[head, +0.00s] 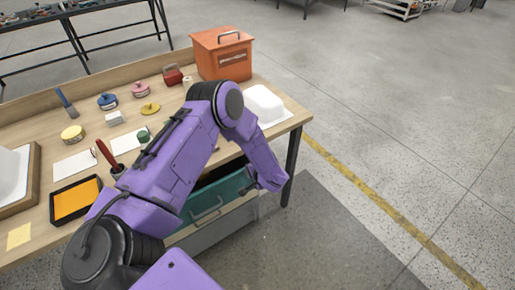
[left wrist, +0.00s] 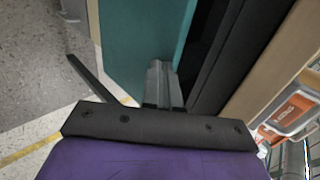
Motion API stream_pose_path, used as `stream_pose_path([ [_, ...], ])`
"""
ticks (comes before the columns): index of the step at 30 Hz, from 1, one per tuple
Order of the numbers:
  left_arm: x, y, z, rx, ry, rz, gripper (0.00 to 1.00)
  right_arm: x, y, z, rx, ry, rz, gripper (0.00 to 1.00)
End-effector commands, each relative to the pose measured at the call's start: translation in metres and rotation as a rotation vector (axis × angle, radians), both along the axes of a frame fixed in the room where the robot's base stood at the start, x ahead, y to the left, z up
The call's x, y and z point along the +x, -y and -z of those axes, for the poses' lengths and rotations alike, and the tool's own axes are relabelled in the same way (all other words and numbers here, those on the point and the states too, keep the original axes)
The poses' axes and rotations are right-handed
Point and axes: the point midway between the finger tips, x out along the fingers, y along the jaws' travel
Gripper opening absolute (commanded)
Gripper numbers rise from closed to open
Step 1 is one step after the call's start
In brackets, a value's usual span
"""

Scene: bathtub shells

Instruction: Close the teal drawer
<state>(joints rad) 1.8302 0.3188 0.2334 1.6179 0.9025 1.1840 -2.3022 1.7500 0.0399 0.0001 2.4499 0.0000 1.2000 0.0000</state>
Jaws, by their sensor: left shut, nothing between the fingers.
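The teal drawer (head: 225,195) under the workbench stands partly open, with a dark gap showing behind its front. Its metal handle (head: 206,211) is on the front. My left arm covers the left part of the drawer. My left gripper (head: 248,189) is shut and empty at the right end of the drawer front. In the left wrist view the shut fingers (left wrist: 160,80) lie over the teal front (left wrist: 138,35), beside the dark opening. I cannot tell whether they touch it. My right gripper is out of view.
The wooden workbench (head: 92,138) carries an orange toolbox (head: 221,55), a white tub-shaped shell (head: 263,103), a yellow-filled tray (head: 76,199) and several small items. A grey drawer or panel (head: 215,229) is below the teal drawer. The floor to the right is clear.

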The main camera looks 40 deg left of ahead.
Motion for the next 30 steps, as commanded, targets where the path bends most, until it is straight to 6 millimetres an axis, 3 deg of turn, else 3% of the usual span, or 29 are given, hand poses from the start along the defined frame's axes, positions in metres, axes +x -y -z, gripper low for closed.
stream_pose_path([
  [8, 0.005, -0.016, 0.000, 0.001, 0.001, -0.001, 0.00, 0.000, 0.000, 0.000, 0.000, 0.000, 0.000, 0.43],
  [21, 0.005, -0.017, 0.000, 0.001, 0.001, -0.001, 0.00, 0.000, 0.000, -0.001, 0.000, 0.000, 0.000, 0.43],
  [26, -0.001, -0.003, -0.002, 0.000, -0.002, -0.004, 0.00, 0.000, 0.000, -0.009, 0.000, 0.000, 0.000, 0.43],
  [29, -0.011, 0.017, -0.004, 0.001, -0.002, -0.013, 0.00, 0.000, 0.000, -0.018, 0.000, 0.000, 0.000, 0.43],
  [30, -0.011, 0.025, -0.010, -0.001, 0.002, -0.012, 0.00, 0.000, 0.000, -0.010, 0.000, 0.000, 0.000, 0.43],
])
